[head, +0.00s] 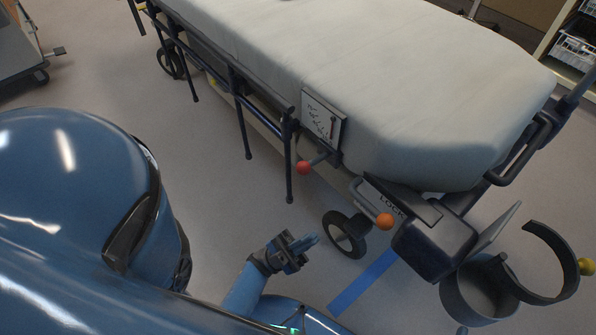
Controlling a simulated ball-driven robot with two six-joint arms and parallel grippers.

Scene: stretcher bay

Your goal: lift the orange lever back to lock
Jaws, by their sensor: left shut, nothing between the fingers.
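The orange lever shows as a round orange knob (385,221) in the head view, beside a dark plate marked LOCK (392,205) at the near end of the stretcher. Most of its arm is hard to make out. My left gripper (311,240) is shut and empty, left of the orange knob and apart from it, close to the wheel in the picture. My right gripper is not in view.
A red knob (304,167) sticks out below a white panel (322,118) on the stretcher's side. A black wheel (345,235) stands near my left gripper. A dark box (434,245) and a grey round holder (480,290) are at right. Blue tape (362,283) marks the floor.

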